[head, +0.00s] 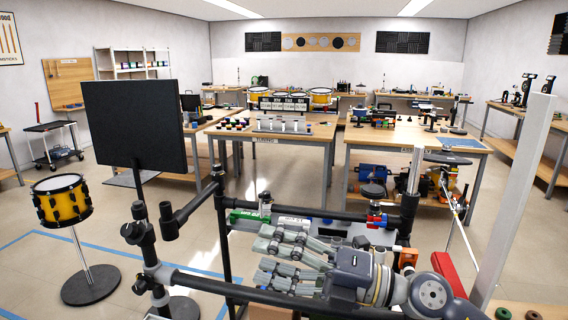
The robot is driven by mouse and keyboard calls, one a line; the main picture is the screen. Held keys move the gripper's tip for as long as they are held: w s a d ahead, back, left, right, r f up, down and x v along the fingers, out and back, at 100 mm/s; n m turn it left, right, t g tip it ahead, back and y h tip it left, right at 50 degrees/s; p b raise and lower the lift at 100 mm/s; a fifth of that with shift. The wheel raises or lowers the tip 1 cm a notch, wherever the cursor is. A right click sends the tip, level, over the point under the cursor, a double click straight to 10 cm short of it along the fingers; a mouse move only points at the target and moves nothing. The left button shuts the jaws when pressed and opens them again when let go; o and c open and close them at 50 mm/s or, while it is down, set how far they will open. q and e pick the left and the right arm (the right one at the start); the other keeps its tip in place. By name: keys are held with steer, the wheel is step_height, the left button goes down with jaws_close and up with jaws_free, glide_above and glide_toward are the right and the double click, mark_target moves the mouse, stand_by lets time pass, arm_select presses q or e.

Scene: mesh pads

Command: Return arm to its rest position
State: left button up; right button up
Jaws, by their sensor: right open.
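My right arm (425,290) reaches in from the lower right, and its grey jointed wrist (358,275) points left. My right gripper (262,262) is open, with its grey linked fingers spread one above the other. I see nothing held between them. My left arm and gripper are out of the picture. No mesh pads can be made out clearly.
A black panel on a stand (135,122) and a yellow drum (62,200) stand at left. A white post (515,190) rises at right. Workbenches (270,133) fill the back; open floor (120,225) shows at left.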

steer(key=w+d+m+t+h, duration=0.2)
steer(key=d+m+t+h, duration=0.15)
steer(key=m+t, duration=0.45)
steer(key=w+d+m+t+h, duration=0.3)
steer(key=d+m+t, duration=0.25)
steer(key=m, duration=0.45)
steer(key=s+d+f+m+g+h, duration=0.1)
steer(key=d+f+m+h, duration=0.5)
steer(key=f, duration=0.3)
steer(key=s+d+f+m+g+h, duration=0.1)
steer(key=d+f+m+g+h, duration=0.1)
steer(key=d+f+m+h, duration=0.6)
steer(key=s+f+m+g+y, duration=0.1)
steer(key=s+f+g, duration=0.5)
steer(key=s+f, duration=0.75)
steer(key=s+f+g, duration=0.6)
steer(key=s+f, duration=0.2)
steer(key=s, duration=0.5)
step_height(320, 180, down, 24)
steer(key=a+g, duration=0.1)
steer(key=s+d+f+g, duration=0.1)
steer(key=s+d+f, duration=0.2)
steer(key=s+f, duration=1.4)
steer(key=shift+s+f+y, duration=0.25)
steer(key=shift+f+y, duration=0.1)
steer(key=shift+f, duration=0.5)
steer(key=shift+d+g, duration=0.1)
steer(key=shift+g, duration=0.15)
